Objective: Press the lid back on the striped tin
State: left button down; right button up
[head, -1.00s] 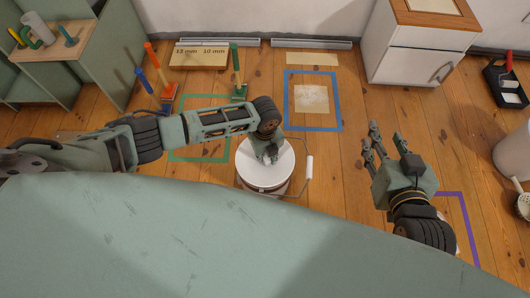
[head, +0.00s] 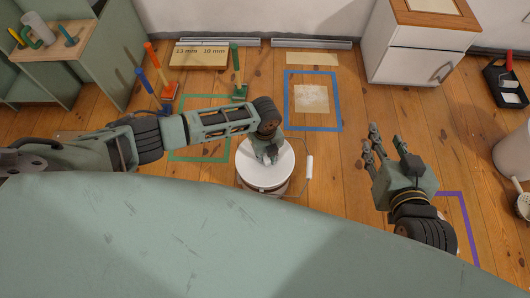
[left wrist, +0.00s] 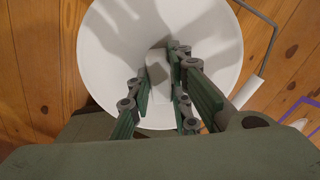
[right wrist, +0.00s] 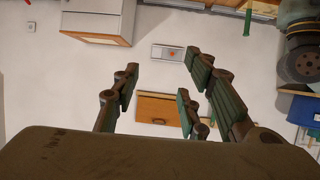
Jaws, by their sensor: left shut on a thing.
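The tin (head: 270,190) stands on the floor in the middle of the head view, with a round white lid (head: 249,172) over its top. Little of the tin's side shows, and I cannot make out its stripes. A wire handle with a white grip (head: 309,167) sticks out to its right. My left gripper (head: 270,156) is over the lid's middle. In the left wrist view, its fingers (left wrist: 160,95) are shut on a small pale knob (left wrist: 158,68) on the lid (left wrist: 110,60). Whether the lid sits fully down is hidden. My right gripper (head: 386,142) is open and empty, right of the tin.
Green tape (head: 183,160), blue tape (head: 341,100) and purple tape (head: 467,215) mark the floor. Upright coloured-handled tools (head: 237,70) stand behind left. A white cabinet (head: 410,50) stands at the back right, a pale bin (head: 512,150) at the right edge. Floor between tin and right gripper is clear.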

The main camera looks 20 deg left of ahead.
pick_arm(q)
jog(key=shift+f, duration=0.1)
pick_arm(e)
jog(key=shift+s+f, duration=0.35)
jog(key=shift+f, duration=0.05)
dwell(0.3)
jog(key=shift+s+d+f+g+h, duration=0.25)
jog(key=shift+d+f+g+h, duration=0.05)
jog(key=shift+f+g, duration=0.2)
jog(key=shift+r, duration=0.1)
dwell(0.4)
pick_arm(q)
jog(key=c, duration=1.5)
grip_release()
jog(key=shift+c, duration=0.2)
pick_arm(e)
jog(key=shift+a, duration=0.1)
pick_arm(q)
jog(key=o, duration=0.5)
pick_arm(e)
jog(key=shift+r, duration=0.1)
